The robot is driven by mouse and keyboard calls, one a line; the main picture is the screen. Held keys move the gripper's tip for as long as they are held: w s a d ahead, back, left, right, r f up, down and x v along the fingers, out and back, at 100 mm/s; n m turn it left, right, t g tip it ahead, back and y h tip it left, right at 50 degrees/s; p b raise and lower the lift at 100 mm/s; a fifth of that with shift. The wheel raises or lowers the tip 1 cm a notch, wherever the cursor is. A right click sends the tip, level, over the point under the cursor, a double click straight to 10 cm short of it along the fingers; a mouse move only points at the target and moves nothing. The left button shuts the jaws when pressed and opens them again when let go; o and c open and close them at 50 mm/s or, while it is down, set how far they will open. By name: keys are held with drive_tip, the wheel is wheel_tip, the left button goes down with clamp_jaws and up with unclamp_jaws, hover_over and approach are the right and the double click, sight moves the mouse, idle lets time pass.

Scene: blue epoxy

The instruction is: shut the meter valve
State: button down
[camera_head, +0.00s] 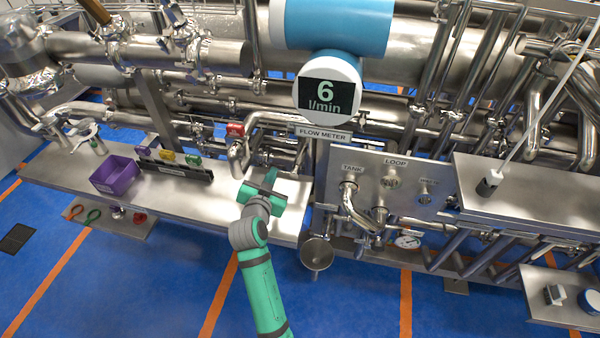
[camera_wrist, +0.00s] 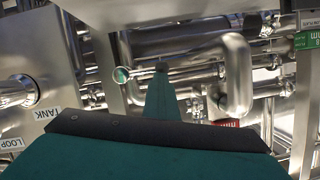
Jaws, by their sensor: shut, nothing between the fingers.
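The flow meter (camera_head: 326,92) is a white and blue round unit reading "6 l/min", with a "FLOW METER" plate (camera_head: 323,134) below it. I cannot tell for sure which part is the meter valve. In the wrist view, a thin bar with a round pale-green end (camera_wrist: 121,74) runs across behind my fingertips and may be its handle. My green gripper (camera_head: 270,176) is over the right part of the steel shelf, below and left of the meter. In the wrist view its fingers (camera_wrist: 162,68) are together and empty, near the bar; contact cannot be told.
A panel marked TANK and LOOP (camera_head: 385,182) stands right of my gripper, with a bent pipe (camera_head: 357,210) in front. A vertical bent pipe (camera_head: 238,160) with a red part (camera_head: 235,129) is at its left. A purple bin (camera_head: 115,175) sits farther left on the shelf (camera_head: 220,203).

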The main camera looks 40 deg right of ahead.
drive_tip(key=shift+d+r, duration=0.1)
drive_tip(key=shift+r, duration=0.1)
drive_tip(key=d+r+v, duration=0.1)
drive_tip(key=r+v, duration=0.1)
drive_tip(key=v, duration=1.1)
drive_tip(key=shift+s+d, duration=0.1)
drive_tip(key=shift+s, duration=0.05)
drive_tip(key=s+a+f+n+t+y, duration=0.4)
drive_tip(key=s+a+f+n+y, duration=0.4)
drive_tip(key=s+a+f, duration=0.75)
drive_tip(key=s+a+r+n, duration=0.1)
drive_tip(key=s+a, duration=0.1)
drive_tip(key=s, duration=0.4)
drive_tip(key=s+a+r+n+y, duration=0.1)
drive_tip(key=s+a+n, duration=0.1)
drive_tip(key=s, duration=0.4)
drive_tip(key=s+a+r+n+y, duration=0.1)
drive_tip(key=s+a, duration=0.2)
drive_tip(key=s, duration=0.4)
drive_tip(key=shift+a+r+n+t, duration=0.3)
drive_tip(key=shift+a+r+t, duration=0.05)
drive_tip(key=shift+r+t, duration=0.05)
